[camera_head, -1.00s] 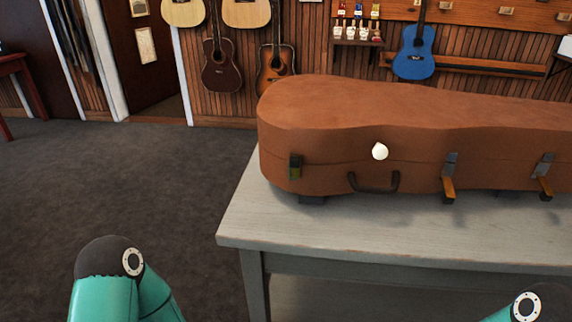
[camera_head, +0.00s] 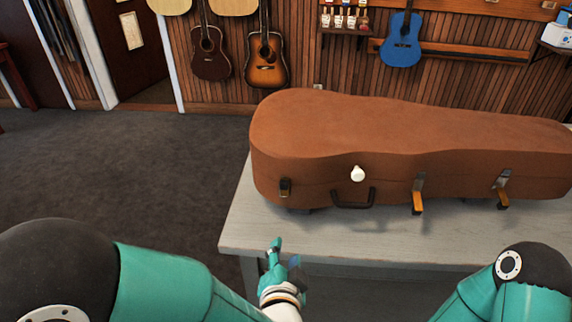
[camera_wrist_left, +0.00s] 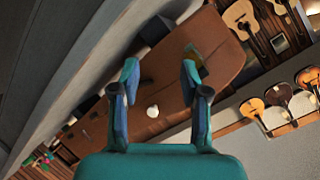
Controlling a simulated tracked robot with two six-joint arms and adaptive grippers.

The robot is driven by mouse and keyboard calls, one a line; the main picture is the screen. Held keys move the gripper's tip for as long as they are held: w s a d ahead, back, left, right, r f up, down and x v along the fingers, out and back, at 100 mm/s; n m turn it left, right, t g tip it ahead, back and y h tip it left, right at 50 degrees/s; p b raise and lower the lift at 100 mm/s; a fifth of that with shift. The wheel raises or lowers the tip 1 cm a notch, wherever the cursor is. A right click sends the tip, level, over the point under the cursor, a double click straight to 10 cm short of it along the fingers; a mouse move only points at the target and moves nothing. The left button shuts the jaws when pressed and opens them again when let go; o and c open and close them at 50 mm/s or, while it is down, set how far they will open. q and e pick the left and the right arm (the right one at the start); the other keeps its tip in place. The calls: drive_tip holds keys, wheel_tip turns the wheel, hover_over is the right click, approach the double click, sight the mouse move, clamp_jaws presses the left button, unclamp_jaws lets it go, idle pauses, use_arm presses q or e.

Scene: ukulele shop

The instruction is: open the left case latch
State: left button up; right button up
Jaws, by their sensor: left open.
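The brown guitar case (camera_head: 390,140) lies closed on the grey table, and also shows in the left wrist view (camera_wrist_left: 170,75). Its left latch (camera_head: 285,188) is a small dark clasp on the front side, its lever flat against the case. The middle latch (camera_head: 417,195) and right latch (camera_head: 502,190) have amber levers hanging down and outward. My left gripper (camera_head: 283,257) is open and empty, in front of the table edge, below and apart from the left latch. In the left wrist view its open fingers (camera_wrist_left: 159,72) frame the case. My right gripper is out of view.
A black handle (camera_head: 352,198) and a white knob (camera_head: 358,174) are on the case front. The grey table (camera_head: 300,235) has a bare front strip. Guitars hang on the far wall. Dark floor (camera_head: 110,160) is clear at left.

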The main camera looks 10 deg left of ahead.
use_arm(q)
drive_tip(key=m+t+y+p, duration=0.1)
drive_tip(key=t+p, duration=0.1)
approach(284, 188)
drive_tip(key=x, duration=1)
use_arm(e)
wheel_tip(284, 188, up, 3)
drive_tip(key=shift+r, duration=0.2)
